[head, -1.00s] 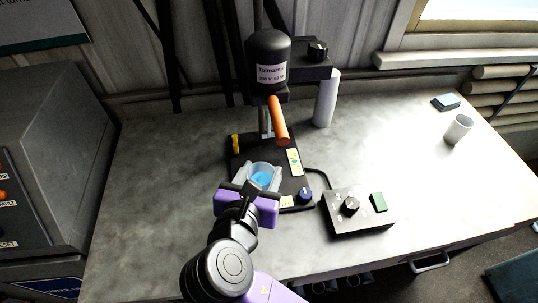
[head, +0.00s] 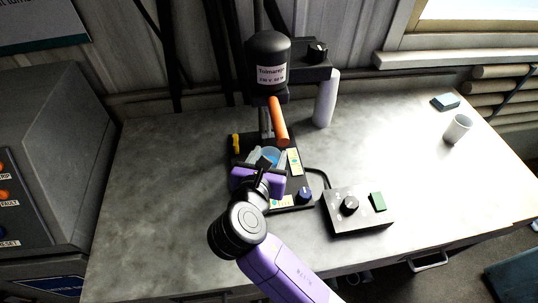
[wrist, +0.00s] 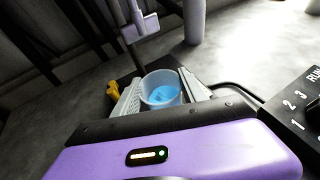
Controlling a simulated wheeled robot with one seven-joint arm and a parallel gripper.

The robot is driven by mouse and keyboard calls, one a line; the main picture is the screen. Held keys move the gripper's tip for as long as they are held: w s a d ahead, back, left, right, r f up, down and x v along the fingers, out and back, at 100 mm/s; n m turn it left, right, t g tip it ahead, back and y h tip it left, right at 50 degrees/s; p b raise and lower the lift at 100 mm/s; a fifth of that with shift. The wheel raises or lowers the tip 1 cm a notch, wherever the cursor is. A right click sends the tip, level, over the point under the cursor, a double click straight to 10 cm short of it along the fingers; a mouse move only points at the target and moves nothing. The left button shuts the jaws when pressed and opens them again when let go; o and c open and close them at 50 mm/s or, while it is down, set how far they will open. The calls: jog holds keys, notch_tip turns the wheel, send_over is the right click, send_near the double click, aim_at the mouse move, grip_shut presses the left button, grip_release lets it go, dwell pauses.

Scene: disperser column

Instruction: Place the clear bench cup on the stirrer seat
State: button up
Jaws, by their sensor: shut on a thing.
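The clear bench cup (wrist: 161,90), with blue liquid in it, is between the fingers of my gripper (wrist: 166,92) in the wrist view. My gripper is shut on it, one light grey finger on each side. In the head view the cup (head: 271,155) is partly hidden behind my purple gripper body. It is above the black base plate (head: 243,146) of the disperser column, close to the orange handle. The stirrer seat cannot be made out; my gripper covers that part of the plate. I cannot tell whether the cup touches the plate.
The black motor head (head: 268,62) and orange handle (head: 278,120) overhang the plate. A yellow clamp (head: 235,143) is at its left, a dark blue knob (head: 304,194) at its front right. A control box (head: 357,209) stands right. The bench's left side is clear.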

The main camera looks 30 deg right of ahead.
jog(key=o, duration=1.4)
jog(key=shift+f, duration=0.1)
jog(key=v, duration=1.2)
